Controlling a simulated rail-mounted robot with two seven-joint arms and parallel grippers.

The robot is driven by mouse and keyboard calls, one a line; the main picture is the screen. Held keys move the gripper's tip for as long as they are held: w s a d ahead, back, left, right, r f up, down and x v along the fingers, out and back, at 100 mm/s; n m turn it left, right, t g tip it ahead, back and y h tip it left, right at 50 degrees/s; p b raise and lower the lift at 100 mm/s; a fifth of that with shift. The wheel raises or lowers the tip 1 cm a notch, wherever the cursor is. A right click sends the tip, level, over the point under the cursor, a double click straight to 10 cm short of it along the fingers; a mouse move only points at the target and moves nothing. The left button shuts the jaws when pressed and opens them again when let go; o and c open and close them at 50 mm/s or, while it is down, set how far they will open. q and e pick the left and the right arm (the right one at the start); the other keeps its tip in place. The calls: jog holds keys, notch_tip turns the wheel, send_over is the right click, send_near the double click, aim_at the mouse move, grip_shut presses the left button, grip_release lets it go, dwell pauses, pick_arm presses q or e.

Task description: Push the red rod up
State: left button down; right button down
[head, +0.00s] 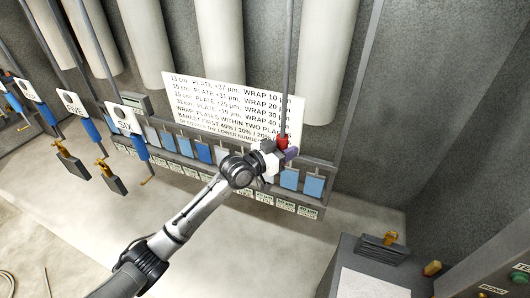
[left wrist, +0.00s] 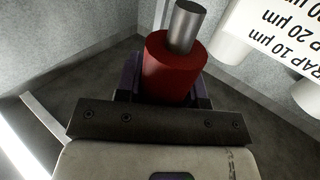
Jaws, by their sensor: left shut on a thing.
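The red rod end (head: 283,141) is a red collar at the lower end of a long grey vertical rod (head: 287,70) in the head view. My left gripper (head: 285,152) reaches it from the lower left and is shut on the red part. In the left wrist view the red cylinder (left wrist: 172,68), with a grey metal shaft (left wrist: 186,25) coming out of its end, sits between the fingers of my left gripper (left wrist: 160,90). The gripper hides part of the red piece. My right gripper is in neither view.
A white sign with text (head: 230,105) stands behind the rod. A rack of blue cards (head: 313,186) with labels runs under it. Blue-handled hanging tools (head: 130,132) are at the left. A grey box (head: 375,270) stands at lower right. White cylinders (head: 328,60) hang behind.

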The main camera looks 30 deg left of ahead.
pick_arm(q)
jog(key=shift+r, duration=0.75)
jog(key=c, duration=1.1)
grip_release()
jog(key=o, duration=0.4)
jog(key=shift+f, duration=0.25)
jog(key=shift+c, duration=0.2)
jog(key=shift+s+a+f, duration=0.1)
jog(key=shift+s, duration=0.1)
jog(key=b+v, duration=0.4)
jog(key=v, duration=0.9)
jog(key=shift+s, duration=0.25)
